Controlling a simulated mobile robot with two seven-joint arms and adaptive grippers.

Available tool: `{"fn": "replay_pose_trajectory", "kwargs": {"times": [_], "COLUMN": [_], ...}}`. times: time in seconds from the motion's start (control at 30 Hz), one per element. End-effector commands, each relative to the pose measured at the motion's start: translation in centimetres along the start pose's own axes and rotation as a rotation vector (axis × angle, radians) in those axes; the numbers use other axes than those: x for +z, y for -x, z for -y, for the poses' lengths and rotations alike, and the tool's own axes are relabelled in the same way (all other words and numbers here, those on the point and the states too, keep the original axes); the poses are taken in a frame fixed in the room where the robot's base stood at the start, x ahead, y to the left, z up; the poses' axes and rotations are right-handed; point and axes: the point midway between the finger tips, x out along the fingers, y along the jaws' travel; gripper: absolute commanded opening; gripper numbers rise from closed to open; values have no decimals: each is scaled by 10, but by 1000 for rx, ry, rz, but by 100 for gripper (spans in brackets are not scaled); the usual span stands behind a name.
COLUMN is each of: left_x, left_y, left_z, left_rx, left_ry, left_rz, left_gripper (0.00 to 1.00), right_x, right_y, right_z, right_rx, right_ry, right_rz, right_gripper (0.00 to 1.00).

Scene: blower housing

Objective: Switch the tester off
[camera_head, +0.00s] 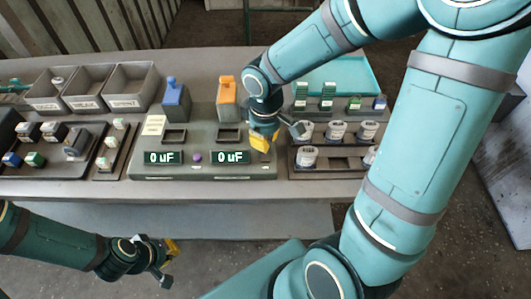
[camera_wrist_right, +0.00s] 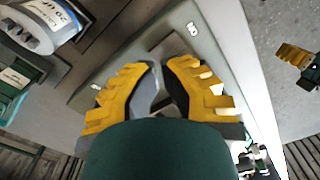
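The tester (camera_head: 205,172) is a grey-green sloped box on the table. Both its displays are lit and read "0 uF": the left one (camera_head: 164,157) and the right one (camera_head: 230,157). A round purple button (camera_head: 197,157) sits between them. My right gripper (camera_head: 263,142) hangs over the tester's right end, right of the right display. In the right wrist view its yellow fingers (camera_wrist_right: 160,64) point at a grey surface, with nothing clearly held; whether they meet is unclear. My left gripper (camera_head: 170,262) is in front of the table, away from the tester; its finger opening is unclear.
Grey bins (camera_head: 135,84) are at the back left. Racks of small parts flank the tester. A teal tray (camera_head: 345,73) is at the back right. The table's front edge strip is clear.

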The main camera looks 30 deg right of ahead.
Motion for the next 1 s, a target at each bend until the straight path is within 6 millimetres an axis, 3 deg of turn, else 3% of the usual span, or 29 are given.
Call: {"fn": "replay_pose_trajectory", "kwargs": {"times": [1.0], "left_x": [1], "left_y": [-11], "left_z": [4], "left_rx": [0], "left_ry": [0], "left_rz": [0], "left_gripper": [0], "right_x": [0], "right_y": [-14], "right_z": [0], "right_rx": [0], "right_ry": [0], "right_rz": [0], "right_gripper": [0]}}
